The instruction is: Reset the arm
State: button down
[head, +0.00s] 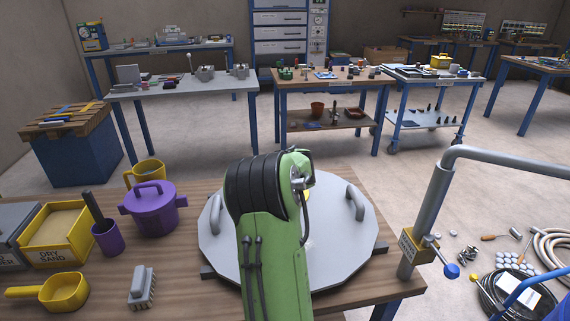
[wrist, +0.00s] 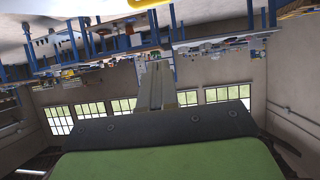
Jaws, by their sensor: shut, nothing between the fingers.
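My green arm (head: 268,235) rises from the bottom middle of the head view, in front of a round grey plate with handles (head: 345,240). The arm hides the middle of that plate. My gripper is not clearly visible in the head view. In the wrist view my gripper (wrist: 157,68) shows as two grey fingers close together, shut and empty. That view is upside down, with the room's tables and windows behind the fingers. No object touches the fingers.
A purple lidded pot (head: 153,212), purple cup (head: 106,238), yellow mug (head: 146,172), yellow scoop (head: 64,292), brush (head: 142,289) and dry sand bin (head: 58,235) stand left on the wooden table. A grey bent pipe (head: 437,200) rises at the right. Several worktables stand behind, across open floor.

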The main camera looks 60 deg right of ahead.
jog(key=shift+a+r, duration=0.1)
jog(key=shift+a, duration=0.05)
jog(key=shift+a, duration=0.1)
jog(key=a+r+n+y+p, duration=0.15)
jog(key=a+r, duration=0.25)
jog(key=a, duration=0.6)
jog(key=a+r+n+y+p, duration=0.1)
jog(key=a+r+y+p, duration=0.2)
jog(key=a, duration=0.7)
jog(key=a+r+n+y+p, duration=0.15)
jog(key=a+r, duration=0.35)
jog(key=a, duration=0.5)
jog(key=s+a+r+n+g+y+p, duration=0.1)
jog(key=s+a+n, duration=0.5)
jog(key=s+a, duration=1.1)
jog(key=a+g+y+p, duration=0.1)
jog(key=y+p, duration=0.1)
jog(key=shift+s+y+p, duration=0.3)
jog(key=shift+s+p, duration=0.05)
jog(key=shift+s, duration=0.05)
jog(key=shift+a, duration=0.1)
